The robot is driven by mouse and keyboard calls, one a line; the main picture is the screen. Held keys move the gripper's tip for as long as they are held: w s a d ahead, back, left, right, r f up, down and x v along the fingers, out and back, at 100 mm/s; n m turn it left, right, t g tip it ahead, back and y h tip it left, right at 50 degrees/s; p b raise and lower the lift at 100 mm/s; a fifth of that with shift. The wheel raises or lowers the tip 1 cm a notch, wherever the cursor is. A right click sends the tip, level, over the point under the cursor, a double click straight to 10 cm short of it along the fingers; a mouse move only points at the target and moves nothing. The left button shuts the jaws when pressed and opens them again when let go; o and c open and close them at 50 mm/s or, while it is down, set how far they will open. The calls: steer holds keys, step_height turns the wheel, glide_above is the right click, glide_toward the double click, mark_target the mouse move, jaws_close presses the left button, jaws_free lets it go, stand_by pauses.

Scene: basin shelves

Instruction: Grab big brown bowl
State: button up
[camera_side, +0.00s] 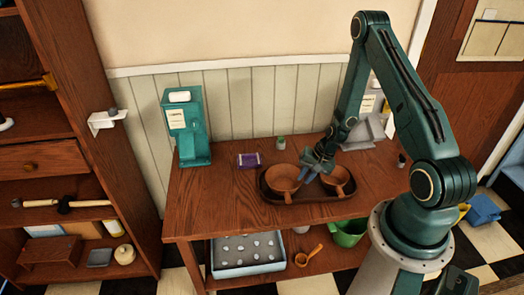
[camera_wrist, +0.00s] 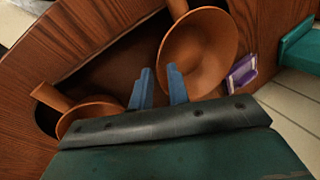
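The larger brown bowl (camera_side: 283,179), with a short handle, sits in the left part of a dark brown oval tray (camera_side: 300,198) on the wooden table. It shows at the upper middle of the wrist view (camera_wrist: 198,50). A smaller brown handled bowl (camera_side: 342,177) sits in the tray's right part and shows at lower left in the wrist view (camera_wrist: 88,112). My gripper (camera_side: 312,172) is low between the two bowls. Its blue fingers (camera_wrist: 158,88) are apart and hold nothing. One finger overlaps the larger bowl's near edge in view; contact cannot be told.
A purple box (camera_side: 248,160) lies left of the tray, with a teal dispenser (camera_side: 187,128) beyond it. A small green-and-white bottle (camera_side: 281,143) stands behind the tray. A grey stand (camera_side: 367,132) is at the back right. The table's front left (camera_side: 215,205) is clear.

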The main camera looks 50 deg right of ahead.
mark_target(302, 181)
steer(key=shift+x, duration=2.5)
steer(key=shift+d, duration=0.2)
steer(key=shift+c, duration=0.5)
jaws_close()
